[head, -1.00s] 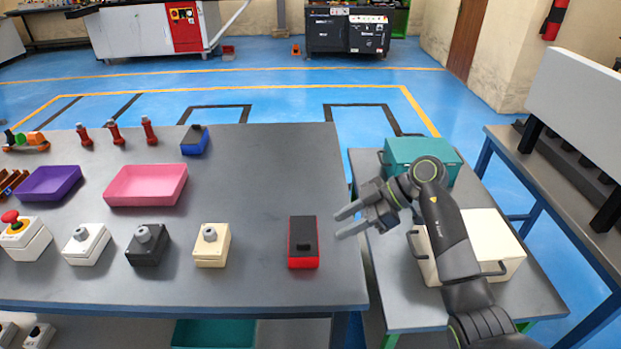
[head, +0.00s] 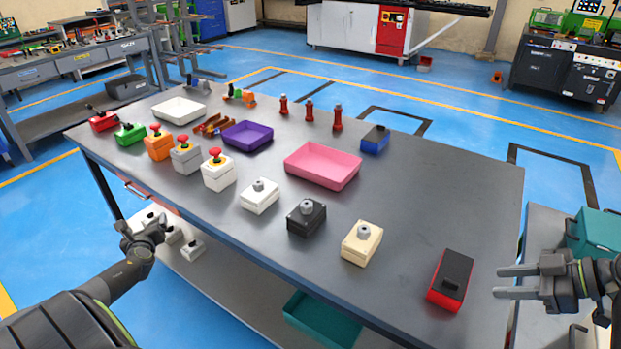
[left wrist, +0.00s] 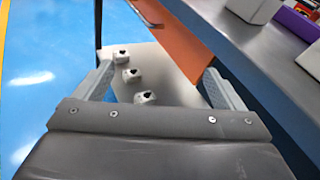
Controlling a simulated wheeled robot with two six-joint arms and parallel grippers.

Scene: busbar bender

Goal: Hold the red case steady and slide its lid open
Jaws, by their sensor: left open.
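The red case (head: 436,293) lies at the front right of the grey table in the head view, with a black lid (head: 456,272) on top that carries a raised black block. The lid covers the top and looks closed. My right gripper (head: 499,282) is open and empty to the right of the case, its two fingers pointing left towards it, apart from it. My left gripper (head: 140,226) is at the far left, off the table's front edge. In the left wrist view its two fingers (left wrist: 158,88) are wide apart with nothing between them.
Several boxes stand along the table (head: 420,190), including a cream one (head: 362,243) and a black one (head: 306,218). A pink tray (head: 322,166) and a blue box (head: 375,139) are behind. Small white boxes (left wrist: 130,76) sit on the lower shelf near my left gripper.

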